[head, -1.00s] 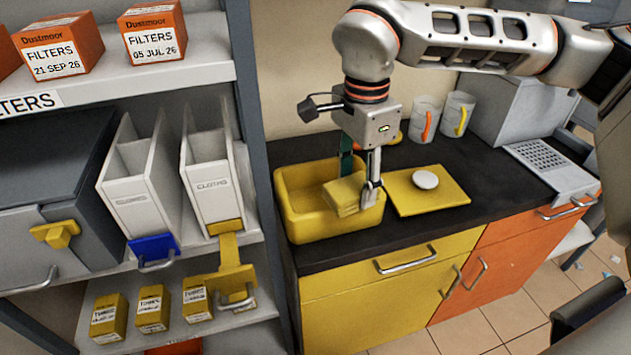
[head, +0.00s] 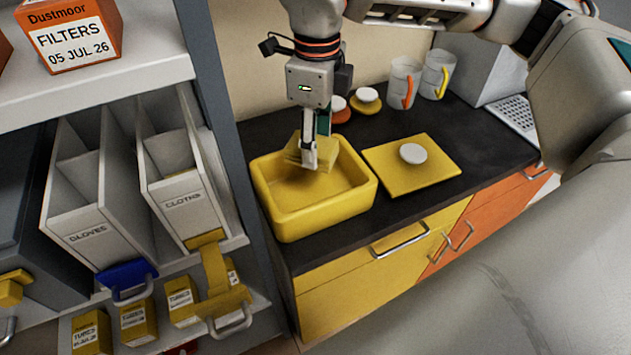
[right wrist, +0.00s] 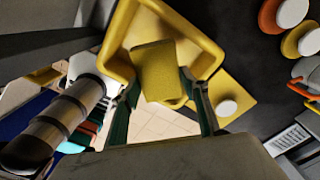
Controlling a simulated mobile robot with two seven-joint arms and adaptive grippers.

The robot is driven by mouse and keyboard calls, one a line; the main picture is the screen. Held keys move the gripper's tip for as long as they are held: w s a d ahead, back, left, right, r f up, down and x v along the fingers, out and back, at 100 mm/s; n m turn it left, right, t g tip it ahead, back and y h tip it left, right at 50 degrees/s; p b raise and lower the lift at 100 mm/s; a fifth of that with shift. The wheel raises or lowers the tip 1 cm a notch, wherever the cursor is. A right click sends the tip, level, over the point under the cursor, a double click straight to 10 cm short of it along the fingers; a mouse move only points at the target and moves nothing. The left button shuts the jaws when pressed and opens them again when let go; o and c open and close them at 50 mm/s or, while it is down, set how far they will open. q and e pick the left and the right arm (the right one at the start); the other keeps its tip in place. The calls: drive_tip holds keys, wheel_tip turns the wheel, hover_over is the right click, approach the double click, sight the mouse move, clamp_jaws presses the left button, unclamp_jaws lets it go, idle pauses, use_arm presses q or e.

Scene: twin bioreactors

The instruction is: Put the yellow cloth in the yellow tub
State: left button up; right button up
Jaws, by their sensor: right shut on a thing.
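The yellow tub (head: 290,222) stands on the dark counter beside the shelf unit, its open top facing up. My right gripper (head: 310,152) points down over the back part of the tub and is shut on the folded yellow cloth (head: 326,150). The cloth is over the tub's opening; how far it is above the floor of the tub is hard to tell. In the right wrist view the cloth (right wrist: 154,66) lies between the green-padded fingers, with the tub's rim (right wrist: 122,30) around and behind it. My left gripper is not in view.
A yellow board (head: 385,172) with a white round piece (head: 412,153) lies right of the tub. Two mugs (head: 404,82) and small round-topped items (head: 366,98) stand behind. A shelf with bins, including a cloths bin (head: 180,205), is on the left.

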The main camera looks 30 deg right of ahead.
wheel_tip(320, 180, down, 11)
drive_tip(key=shift+f, duration=0.2)
idle(0.3)
drive_tip(key=shift+f, duration=0.1)
drive_tip(key=o, duration=0.9)
wheel_tip(320, 180, up, 12)
drive_tip(key=shift+r, duration=0.15)
idle(0.4)
